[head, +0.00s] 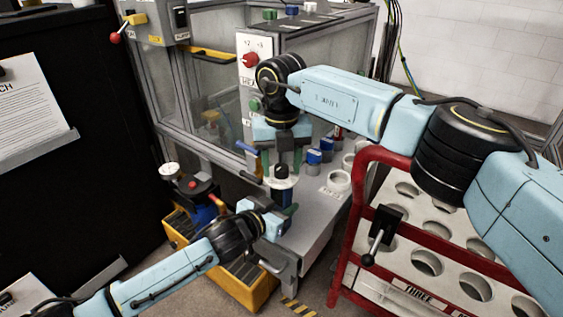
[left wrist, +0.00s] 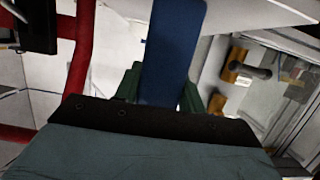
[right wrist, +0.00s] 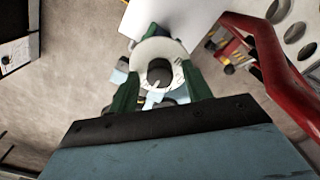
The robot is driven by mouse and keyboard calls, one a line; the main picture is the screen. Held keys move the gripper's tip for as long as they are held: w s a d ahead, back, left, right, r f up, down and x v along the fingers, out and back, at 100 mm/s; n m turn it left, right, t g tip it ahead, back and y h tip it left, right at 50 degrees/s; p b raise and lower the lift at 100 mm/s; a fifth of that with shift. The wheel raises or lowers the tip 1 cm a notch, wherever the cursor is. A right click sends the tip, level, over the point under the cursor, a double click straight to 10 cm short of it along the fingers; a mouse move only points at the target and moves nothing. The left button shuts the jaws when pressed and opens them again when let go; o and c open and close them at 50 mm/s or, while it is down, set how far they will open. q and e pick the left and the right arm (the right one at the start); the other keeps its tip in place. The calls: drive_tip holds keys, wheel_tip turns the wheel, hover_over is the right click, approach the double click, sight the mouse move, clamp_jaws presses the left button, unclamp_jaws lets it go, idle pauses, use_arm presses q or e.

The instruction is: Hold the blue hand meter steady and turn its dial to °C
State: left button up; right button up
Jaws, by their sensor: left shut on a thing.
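The blue hand meter has a dark blue body (head: 282,194) and a round white dial face with a black knob (head: 282,171) on top. My left gripper (head: 285,214) is shut on the meter's body from below; the left wrist view shows the blue body (left wrist: 172,50) between its green fingers. My right gripper (head: 279,163) is above the dial, pointing down and open. In the right wrist view its green fingers stand apart on either side of the white face (right wrist: 146,49) and knob (right wrist: 159,73). The face's markings are too small to read.
A grey bench (head: 310,215) with blue-topped items and white rings lies behind the meter. A red-framed rack (head: 345,235) with round holes stands at right. A yellow crate (head: 236,287) is below, and a glazed machine enclosure (head: 205,85) is behind.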

drive_tip(key=c, duration=0.9)
drive_tip(key=shift+n, duration=0.3)
drive_tip(key=n, duration=0.3)
drive_tip(key=shift+w+n, duration=0.1)
drive_tip(key=shift+n, duration=0.2)
drive_tip(key=n, duration=0.4)
drive_tip(key=shift+n, duration=0.3)
drive_tip(key=n, duration=0.4)
drive_tip(key=shift+n, duration=2.5)
